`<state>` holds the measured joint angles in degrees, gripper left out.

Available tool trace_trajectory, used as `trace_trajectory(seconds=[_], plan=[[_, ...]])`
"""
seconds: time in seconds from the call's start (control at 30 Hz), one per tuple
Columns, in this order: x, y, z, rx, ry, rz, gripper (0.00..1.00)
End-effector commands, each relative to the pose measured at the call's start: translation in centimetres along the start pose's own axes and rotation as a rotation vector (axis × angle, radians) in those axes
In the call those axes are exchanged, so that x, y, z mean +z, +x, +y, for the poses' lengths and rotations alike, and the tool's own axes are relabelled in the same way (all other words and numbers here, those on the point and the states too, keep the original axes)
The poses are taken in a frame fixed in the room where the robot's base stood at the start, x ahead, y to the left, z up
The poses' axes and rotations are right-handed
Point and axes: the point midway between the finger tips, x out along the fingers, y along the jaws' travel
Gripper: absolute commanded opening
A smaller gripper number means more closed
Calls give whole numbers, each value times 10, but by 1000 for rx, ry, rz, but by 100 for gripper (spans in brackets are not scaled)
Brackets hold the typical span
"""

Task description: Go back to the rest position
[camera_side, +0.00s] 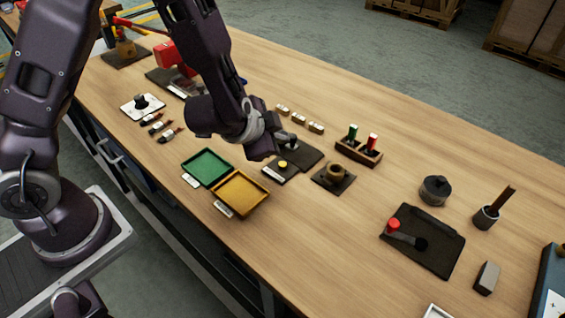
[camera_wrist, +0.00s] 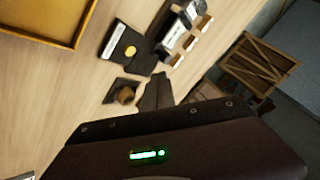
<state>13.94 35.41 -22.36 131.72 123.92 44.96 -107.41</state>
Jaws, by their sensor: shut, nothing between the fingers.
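My gripper (camera_side: 263,150) is in the side view above the middle of the bench, behind the yellow tray and next to the dark plate with the yellow button. Its fingers are small and partly hidden by my wrist there. In the wrist view its dark fingers (camera_wrist: 157,88) are together, with nothing between them. The gripper body with a green light fills the bottom of that view. It appears to hang clear of the bench, touching nothing that I can see.
A green tray (camera_side: 207,167) and a yellow tray (camera_side: 241,194) lie near the front edge. A yellow button (camera_side: 282,163), a brass part on a dark pad (camera_side: 334,172) and a wooden holder (camera_side: 359,152) with green and red items stand nearby. Bare bench (camera_side: 310,235) lies at front right.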

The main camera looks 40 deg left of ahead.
Motion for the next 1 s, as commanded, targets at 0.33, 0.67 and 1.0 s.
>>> trace_trajectory(seconds=[0.33,0.67,1.0], plan=[[0,0,0,0,0,0,0],[9,-23,-40,-106,-16,-48,0],[132,-240,-96,-233,-482,-511,0]])
